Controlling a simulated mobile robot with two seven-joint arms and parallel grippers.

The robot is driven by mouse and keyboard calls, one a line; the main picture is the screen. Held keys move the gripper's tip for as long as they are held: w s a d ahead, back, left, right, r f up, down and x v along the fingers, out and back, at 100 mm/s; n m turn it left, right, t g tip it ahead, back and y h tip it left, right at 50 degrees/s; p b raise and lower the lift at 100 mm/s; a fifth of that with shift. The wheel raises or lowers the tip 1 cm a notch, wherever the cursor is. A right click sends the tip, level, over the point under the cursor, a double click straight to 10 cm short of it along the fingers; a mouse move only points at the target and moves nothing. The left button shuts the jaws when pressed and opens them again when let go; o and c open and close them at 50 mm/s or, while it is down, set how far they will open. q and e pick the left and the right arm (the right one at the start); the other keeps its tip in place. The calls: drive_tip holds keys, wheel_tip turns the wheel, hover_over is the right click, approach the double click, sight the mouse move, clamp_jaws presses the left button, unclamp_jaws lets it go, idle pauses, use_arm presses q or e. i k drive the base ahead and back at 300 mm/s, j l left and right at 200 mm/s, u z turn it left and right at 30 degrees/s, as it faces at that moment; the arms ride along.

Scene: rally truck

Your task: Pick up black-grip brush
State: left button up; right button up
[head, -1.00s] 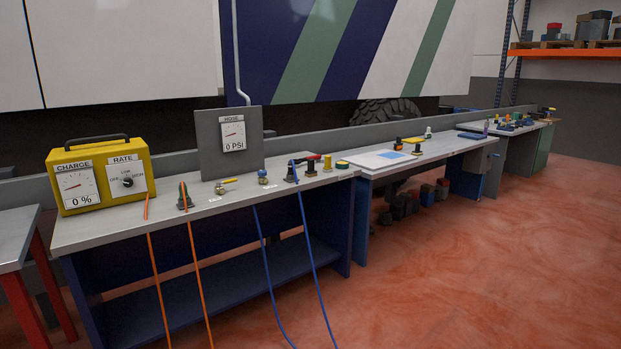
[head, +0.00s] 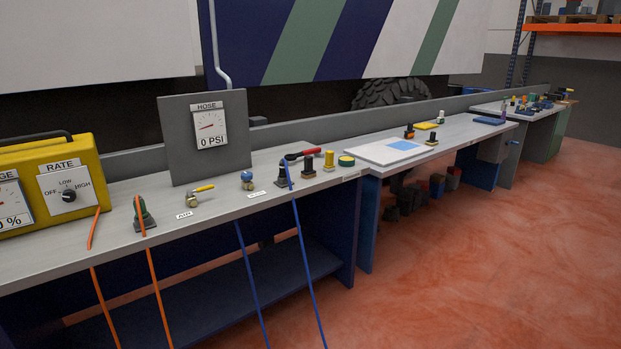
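I cannot tell for certain which item is the black-grip brush. A small black-topped item with a tan base (head: 308,164) stands on the near bench, right of the red-handled fitting. A similar black-topped item with a tan base (head: 432,139) stands on the middle bench. A black and orange item (head: 409,132) stands just left of that one. All are too small to make out bristles. Neither of my grippers is in the head view.
The near bench (head: 225,209) holds a yellow charger (head: 65,185), a hose gauge panel (head: 207,135), valves and a yellow cylinder (head: 328,160). Orange and blue hoses hang over its front. A blue-marked sheet (head: 388,150) lies on the middle bench. The red floor (head: 480,240) at right is clear.

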sight(309, 173)
drive_tip(key=i+u, duration=0.1)
drive_tip(key=i, duration=0.5)
drive_tip(key=i+l, duration=0.1)
drive_tip(key=i, duration=0.5)
drive_tip(key=i+l+u, duration=0.15)
drive_tip(key=i, duration=0.45)
